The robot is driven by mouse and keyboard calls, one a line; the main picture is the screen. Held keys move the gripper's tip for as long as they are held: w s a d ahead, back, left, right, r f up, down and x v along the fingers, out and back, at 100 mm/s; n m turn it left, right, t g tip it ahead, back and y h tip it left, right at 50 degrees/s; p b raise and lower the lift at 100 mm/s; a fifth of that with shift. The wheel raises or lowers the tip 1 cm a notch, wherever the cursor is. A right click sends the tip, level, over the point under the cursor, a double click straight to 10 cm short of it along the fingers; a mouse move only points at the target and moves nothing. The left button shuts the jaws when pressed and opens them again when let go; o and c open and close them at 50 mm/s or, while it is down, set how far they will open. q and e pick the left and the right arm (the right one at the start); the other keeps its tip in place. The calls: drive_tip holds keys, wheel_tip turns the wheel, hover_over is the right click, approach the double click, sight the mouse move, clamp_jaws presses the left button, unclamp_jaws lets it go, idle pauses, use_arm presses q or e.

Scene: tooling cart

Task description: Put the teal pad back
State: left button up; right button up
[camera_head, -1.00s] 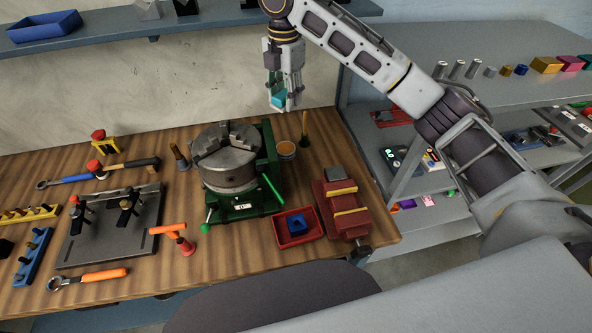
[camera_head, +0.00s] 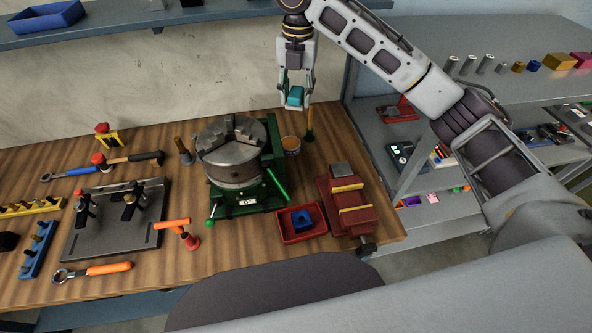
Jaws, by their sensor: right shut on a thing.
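The teal pad (camera_head: 295,97) is a small block held in the air between the fingers of my right gripper (camera_head: 295,103). A gap shows between the pad and the bench. My left gripper is not in view.
A grey three-jaw chuck (camera_head: 232,160) on a green base stands mid-bench. A red vise (camera_head: 347,205) and a red tray (camera_head: 302,222) with a blue block are to its right. A grey cart (camera_head: 480,100) is at right.

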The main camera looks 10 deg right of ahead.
drive_tip(key=shift+f, duration=0.1)
drive_tip(key=shift+f, duration=0.5)
hover_over(296, 169)
wheel_tip(296, 169, down, 23)
drive_tip(key=shift+d+r+p, duration=0.1)
drive_tip(key=shift+r+p, duration=0.05)
drive_tip(key=shift+p, duration=0.25)
idle(0.3)
drive_tip(key=shift+f, duration=2.05)
drive_tip(key=shift+f, duration=0.15)
drive_tip(key=o, duration=0.7)
